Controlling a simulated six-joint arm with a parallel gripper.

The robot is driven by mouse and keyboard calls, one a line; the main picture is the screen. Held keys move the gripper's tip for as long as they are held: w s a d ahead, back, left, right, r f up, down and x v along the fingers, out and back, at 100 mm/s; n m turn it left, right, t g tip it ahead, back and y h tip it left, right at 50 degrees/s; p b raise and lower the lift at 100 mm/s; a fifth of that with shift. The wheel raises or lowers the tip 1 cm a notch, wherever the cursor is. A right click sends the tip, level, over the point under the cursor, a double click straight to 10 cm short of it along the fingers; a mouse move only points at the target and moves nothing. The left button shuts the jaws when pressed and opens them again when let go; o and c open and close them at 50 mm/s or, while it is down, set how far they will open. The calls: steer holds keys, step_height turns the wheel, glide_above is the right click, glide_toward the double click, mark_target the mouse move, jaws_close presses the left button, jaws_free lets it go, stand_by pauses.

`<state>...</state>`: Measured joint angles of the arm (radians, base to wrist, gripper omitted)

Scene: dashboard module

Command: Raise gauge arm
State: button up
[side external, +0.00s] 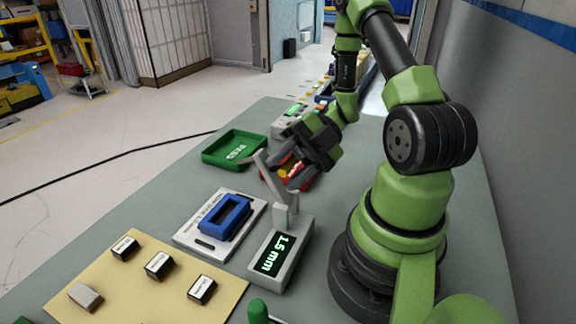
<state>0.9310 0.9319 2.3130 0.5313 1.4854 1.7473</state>
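The gauge (280,255) is a light grey box on the table, with a green lit display that seems to read 1.5 or 1.6 mm. Its gauge arm (271,181) is a light grey lever that slants up and to the left from the post, with a short crosspiece at its top. My gripper (292,169) is just right of and behind the lever's upper part in the picture. I cannot tell whether a finger touches the lever.
A blue frame-shaped part (225,217) sits on a white plate (187,237) left of the gauge. A green tray (212,153) stands behind. Several small blocks lie on a tan mat (130,285). A green knob (258,311) stands in front.

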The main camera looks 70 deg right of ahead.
steer(key=shift+d, duration=0.1)
steer(key=v, duration=0.7)
steer(key=shift+d, duration=0.15)
steer(key=shift+r, duration=0.15)
steer(key=s+a+r+m+t+h, duration=0.1)
steer(key=a+r+m+h, duration=0.5)
steer(key=m, duration=0.8)
steer(key=a+r+m+t+h, duration=0.1)
steer(key=a+r+m+h, duration=0.5)
steer(key=m, duration=0.8)
step_height(320, 180, up, 3)
steer(key=shift+s+r+m+t, duration=0.1)
steer(key=shift+s+m+t, duration=0.2)
steer(key=shift+s+t, duration=0.1)
